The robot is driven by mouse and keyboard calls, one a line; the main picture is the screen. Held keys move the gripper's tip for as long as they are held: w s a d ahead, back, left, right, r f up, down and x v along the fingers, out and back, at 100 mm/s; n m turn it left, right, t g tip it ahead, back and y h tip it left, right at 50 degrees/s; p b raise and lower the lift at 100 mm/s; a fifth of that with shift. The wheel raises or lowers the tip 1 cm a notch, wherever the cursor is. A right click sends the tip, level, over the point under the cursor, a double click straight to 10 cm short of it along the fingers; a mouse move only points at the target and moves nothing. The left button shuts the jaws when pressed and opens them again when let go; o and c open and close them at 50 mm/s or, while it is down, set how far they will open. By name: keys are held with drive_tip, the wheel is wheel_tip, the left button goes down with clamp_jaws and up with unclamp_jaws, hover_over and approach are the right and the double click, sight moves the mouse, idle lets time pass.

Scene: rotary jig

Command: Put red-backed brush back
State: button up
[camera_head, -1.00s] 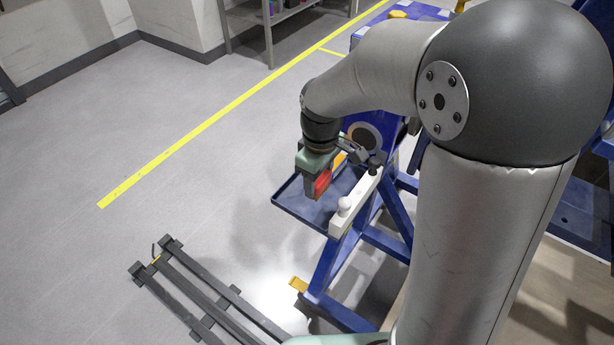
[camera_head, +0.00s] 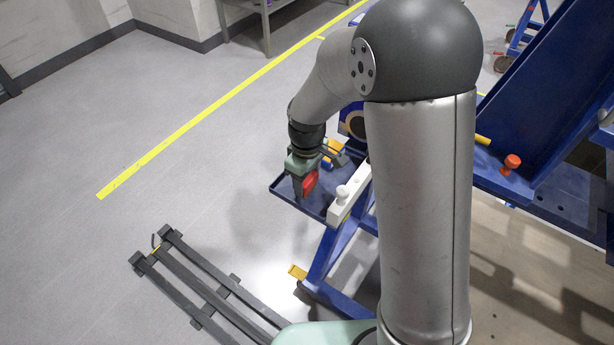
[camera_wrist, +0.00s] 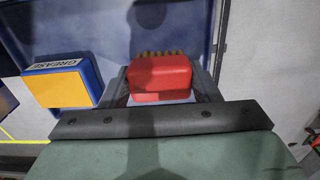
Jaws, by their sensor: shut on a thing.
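The red-backed brush (camera_head: 311,183) is held in my gripper (camera_head: 304,188), over the blue tray (camera_head: 284,194) on the jig's side. In the wrist view the brush's red back (camera_wrist: 160,80) sits between the two fingers, with a row of tan bristles showing at its far edge. The tray floor (camera_wrist: 100,25) lies beyond it. Whether the brush touches the tray cannot be told. A blue and yellow grease box (camera_wrist: 62,85) is left of the brush in the wrist view; it also shows behind my gripper in the head view (camera_head: 333,152).
The blue jig frame (camera_head: 340,255) is below. A dark rail frame (camera_head: 200,290) lies on the floor at lower left. Open floor extends left of the tray.

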drive_tip(key=o, duration=0.9)
drive_tip(key=shift+f, duration=0.1)
wheel_tip(320, 180, up, 12)
drive_tip(key=r, duration=0.1)
drive_tip(key=s+d+m, duration=0.3)
drive_tip(key=s+d, duration=0.1)
drive_tip(key=s, duration=0.2)
drive_tip(key=s+d+m, duration=0.4)
drive_tip(key=s, duration=0.3)
drive_tip(key=s+d+f+m, duration=0.1)
drive_tip(key=s+d+m, duration=0.2)
drive_tip(key=s, duration=0.4)
drive_tip(key=shift+s+d, duration=0.15)
drive_tip(key=shift+d, duration=0.4)
